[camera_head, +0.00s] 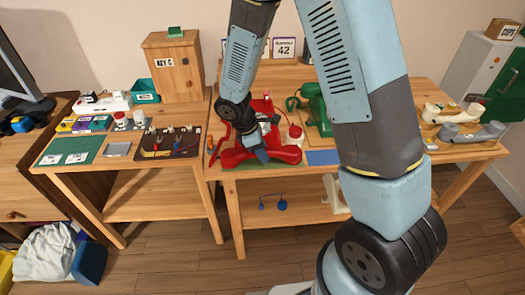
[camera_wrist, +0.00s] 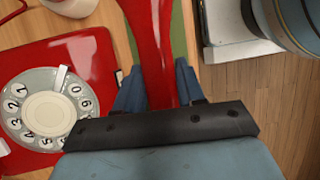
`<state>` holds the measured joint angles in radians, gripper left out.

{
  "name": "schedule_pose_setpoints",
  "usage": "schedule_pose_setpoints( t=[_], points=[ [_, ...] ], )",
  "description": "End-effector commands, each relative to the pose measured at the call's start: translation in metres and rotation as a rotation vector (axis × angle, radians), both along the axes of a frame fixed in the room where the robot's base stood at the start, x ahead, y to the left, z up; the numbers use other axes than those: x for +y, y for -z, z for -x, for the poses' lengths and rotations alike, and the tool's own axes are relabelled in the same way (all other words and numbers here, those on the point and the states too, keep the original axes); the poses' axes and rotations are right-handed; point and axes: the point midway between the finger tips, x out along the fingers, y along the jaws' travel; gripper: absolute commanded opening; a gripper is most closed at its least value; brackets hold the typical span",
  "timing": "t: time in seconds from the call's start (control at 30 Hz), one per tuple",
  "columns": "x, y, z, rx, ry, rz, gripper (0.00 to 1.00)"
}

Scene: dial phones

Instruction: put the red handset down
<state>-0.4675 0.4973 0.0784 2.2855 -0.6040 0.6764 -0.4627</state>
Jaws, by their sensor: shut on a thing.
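My gripper (camera_wrist: 158,88) is shut on the red handset (camera_wrist: 153,40), with a blue finger on each side of its grip. In the head view the handset (camera_head: 232,157) lies across under my gripper (camera_head: 262,156), at the front of the table. A strip of green mat (camera_wrist: 181,35) shows beside and below it. I cannot tell whether the handset touches the mat. The red dial phone (camera_wrist: 95,65) is left of the handset in the wrist view, with its pale dial in sight. In the head view my arm partly hides the phone (camera_head: 262,106).
A green phone (camera_head: 312,105) stands right of the red one, partly behind my arm. A blue mat (camera_head: 322,157) lies at the front edge. Pale and grey phones (camera_head: 470,134) sit at the right end. A side table (camera_head: 120,165) holding a dark board stands left.

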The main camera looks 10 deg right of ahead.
Motion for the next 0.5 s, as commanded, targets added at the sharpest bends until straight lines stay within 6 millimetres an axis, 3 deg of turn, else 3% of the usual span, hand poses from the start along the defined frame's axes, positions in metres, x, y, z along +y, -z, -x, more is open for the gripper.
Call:
schedule_pose_setpoints(
  t=[0.27,0.3,0.5],
  points=[
    [0.0,0.0015,0.0,0.0,0.0,0.0,0.0],
    [0.0,0.0012,0.0,0.0,0.0,0.0,0.42],
    [0.0,0.001,-0.0001,0.0,0.0,0.0,0.61]
  ],
)
